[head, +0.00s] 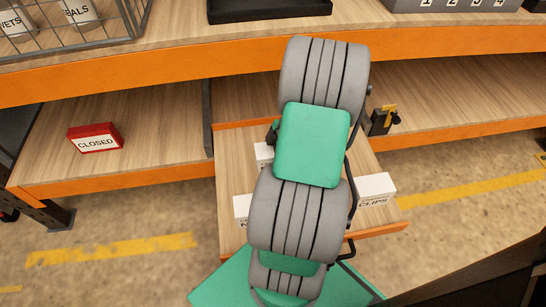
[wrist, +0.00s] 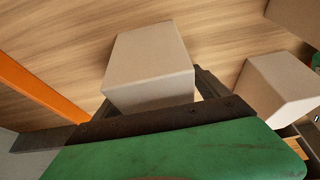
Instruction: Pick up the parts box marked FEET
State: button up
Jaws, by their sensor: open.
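No box marked FEET can be read in either view. In the wrist view, a plain pale box (wrist: 150,62) stands on the wooden surface just beyond my gripper (wrist: 153,98), and its lower part lies between the dark fingers. No marking shows on its visible faces. My gripper is open, and I cannot tell whether the fingers touch the box. In the head view, my arm covers the middle of the pulled-out drawer board (head: 232,175) and hides my gripper. A white box (head: 264,154) partly shows there, its label hidden.
A box marked CLIPS (head: 376,189) and a partly hidden white box (head: 242,206) sit at the drawer's front. Another pale box (wrist: 280,88) stands to the right in the wrist view. A red CLOSED sign (head: 95,138) stands on the lower shelf at left, with bare wood around it.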

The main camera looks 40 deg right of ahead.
jog(key=shift+f, duration=0.15)
jog(key=c, duration=1.8)
